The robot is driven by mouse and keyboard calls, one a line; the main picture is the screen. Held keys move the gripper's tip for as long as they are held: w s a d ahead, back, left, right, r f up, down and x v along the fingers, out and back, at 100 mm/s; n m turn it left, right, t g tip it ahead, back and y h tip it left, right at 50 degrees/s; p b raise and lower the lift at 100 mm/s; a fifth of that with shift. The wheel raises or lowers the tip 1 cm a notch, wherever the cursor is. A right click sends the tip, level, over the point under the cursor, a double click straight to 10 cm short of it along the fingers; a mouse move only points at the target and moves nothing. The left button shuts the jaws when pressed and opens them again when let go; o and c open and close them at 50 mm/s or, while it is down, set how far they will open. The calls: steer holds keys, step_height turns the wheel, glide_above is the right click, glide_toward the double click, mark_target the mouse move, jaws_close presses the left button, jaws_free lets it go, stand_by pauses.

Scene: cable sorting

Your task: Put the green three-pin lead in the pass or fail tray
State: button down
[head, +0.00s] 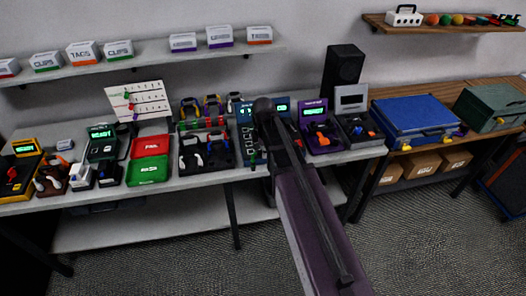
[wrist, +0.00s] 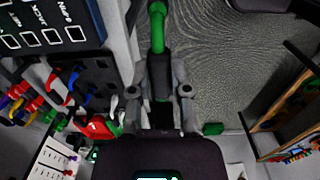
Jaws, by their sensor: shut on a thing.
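The green lead (wrist: 158,42) is between the fingers of my gripper (wrist: 161,85) in the wrist view. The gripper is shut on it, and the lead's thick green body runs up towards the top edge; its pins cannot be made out. The red FAIL tray (head: 137,154) and the green PASS tray (head: 134,180) lie on the bench left of my arm. Both look empty.
A black divided tray (head: 206,172) with leads stands between the trays and the panel. A white board (head: 125,88) stands behind the trays. A purple tester (head: 320,145) is right of my arm. A blue case (head: 405,112) sits farther right.

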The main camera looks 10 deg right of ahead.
step_height(320, 180, down, 4)
steer(key=b, duration=0.3)
steer(key=shift+r+b, duration=0.2)
steer(key=shift+b, duration=0.1)
steer(key=shift+s, duration=0.1)
